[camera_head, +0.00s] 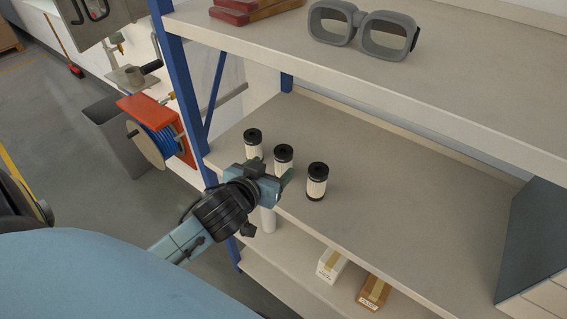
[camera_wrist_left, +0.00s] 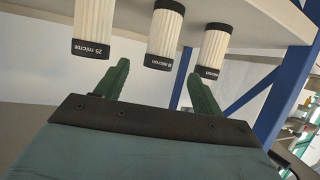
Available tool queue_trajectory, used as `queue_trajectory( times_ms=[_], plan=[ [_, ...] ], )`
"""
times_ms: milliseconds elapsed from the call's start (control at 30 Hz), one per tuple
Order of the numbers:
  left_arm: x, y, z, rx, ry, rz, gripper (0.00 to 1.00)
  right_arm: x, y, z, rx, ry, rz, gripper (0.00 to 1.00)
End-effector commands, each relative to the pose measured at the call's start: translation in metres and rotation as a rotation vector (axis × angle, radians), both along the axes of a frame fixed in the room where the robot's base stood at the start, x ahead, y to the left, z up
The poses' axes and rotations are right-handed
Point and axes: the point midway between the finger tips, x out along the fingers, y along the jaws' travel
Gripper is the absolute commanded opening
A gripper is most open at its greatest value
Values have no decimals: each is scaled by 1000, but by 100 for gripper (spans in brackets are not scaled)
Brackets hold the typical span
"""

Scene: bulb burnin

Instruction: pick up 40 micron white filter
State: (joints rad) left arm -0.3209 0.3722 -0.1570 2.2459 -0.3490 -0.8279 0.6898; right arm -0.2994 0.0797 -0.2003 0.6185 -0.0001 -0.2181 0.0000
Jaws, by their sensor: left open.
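Three white pleated filters with black end caps stand upright in a row on the middle shelf. They are the left filter (camera_head: 253,143), the middle filter (camera_head: 284,158) and the right filter (camera_head: 317,181). In the left wrist view the picture is inverted; the filter at its left (camera_wrist_left: 93,25) reads "25 micron". The middle one (camera_wrist_left: 163,35) has a label ending in "0 micron", first digit unclear. The number on the one at right (camera_wrist_left: 213,48) is not legible. My left gripper (camera_head: 273,179) is open and empty at the shelf's front edge, its fingertips (camera_wrist_left: 158,70) pointing toward the middle filter.
The shelf (camera_head: 400,200) is clear right of the filters, up to a dark grey box (camera_head: 535,230). A blue post (camera_head: 178,80) stands left. Goggles (camera_head: 362,30) lie on the shelf above. Below are small boxes (camera_head: 374,291) and a white cylinder (camera_head: 268,219).

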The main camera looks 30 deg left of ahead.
Motion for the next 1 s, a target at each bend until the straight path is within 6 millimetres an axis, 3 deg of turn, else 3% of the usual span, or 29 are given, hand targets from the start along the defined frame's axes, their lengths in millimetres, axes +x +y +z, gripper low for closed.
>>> queue_trajectory(
  times_ms=[100,367,633,967,1000],
  plan=[
    [19,3,-7,1,-1,1,68,0,0,-1,0,0,0,31],
    [37,6,-14,1,-1,0,68,0,0,-1,0,1,0,31],
    [71,10,-28,1,1,0,68,0,0,-2,0,1,0,31],
    [78,12,-31,0,2,0,68,0,0,-2,0,1,-1,31],
    [78,12,-31,0,2,0,64,0,0,-2,0,1,-1,31]
  ],
)
